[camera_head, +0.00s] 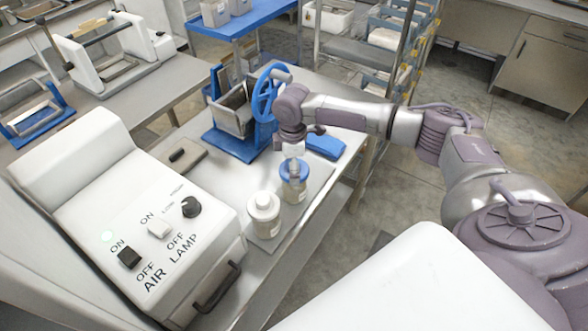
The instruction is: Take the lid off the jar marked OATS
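Two jars stand on the metal bench. One is a clear jar (294,194) with a blue lid (286,175); the other is a white jar (265,227) with a white knobbed lid (264,201), nearer to me and slightly left. Any lettering on them is too small to read, so I cannot tell which is marked OATS. My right gripper (293,170) points down at the top of the blue-lidded jar. Its fingers are small and partly merge with the lid, so their opening and any contact are unclear. My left gripper is out of view.
A blue hopper device with a handwheel (268,92) stands behind the jars. A blue block (325,145) lies right of them. A white control box (150,220) labelled AIR and LAMP fills the left foreground. A small dark-handled object (178,155) lies behind it.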

